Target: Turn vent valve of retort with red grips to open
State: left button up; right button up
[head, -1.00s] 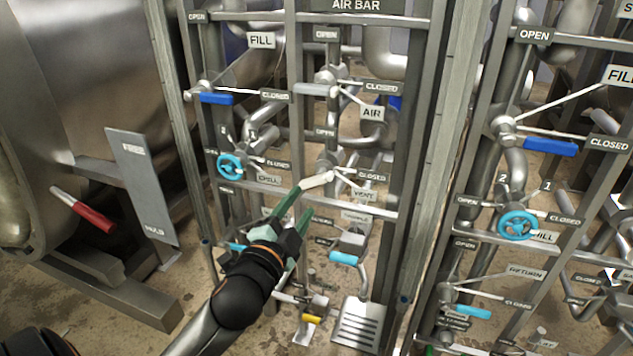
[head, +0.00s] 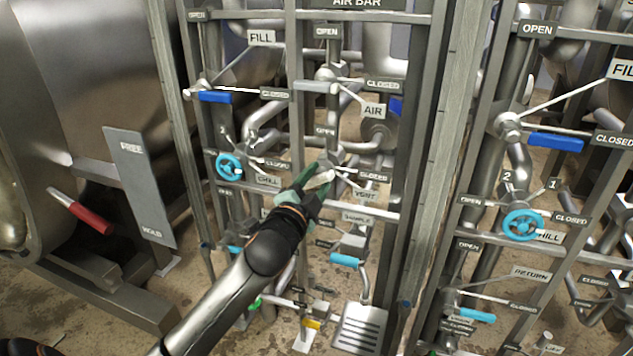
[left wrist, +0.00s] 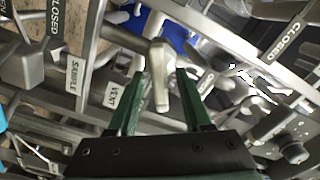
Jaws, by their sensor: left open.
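The vent valve's pale lever handle (head: 319,180) is on the pipe rack in the middle of the head view, beside the VENT label (head: 365,194). My left gripper (head: 312,181) is open, with its green fingers at the handle. In the left wrist view the handle (left wrist: 160,75) stands between the two spread fingers of the left gripper (left wrist: 160,102), with a gap on both sides. The VENT label (left wrist: 113,94) also shows there. The red grip (head: 93,217) is on a lever on the steel vessel at left. My right gripper is not in view.
A blue FILL lever (head: 215,97) and grey AIR lever (head: 315,86) are above. A cyan CHILL handwheel (head: 229,166) is at left and a cyan SAMPLE lever (head: 346,260) below. Rack bars surround the left gripper closely. A second rack with another handwheel (head: 521,225) stands right.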

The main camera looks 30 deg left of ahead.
pick_arm(q)
grip_shut()
dwell(0.3)
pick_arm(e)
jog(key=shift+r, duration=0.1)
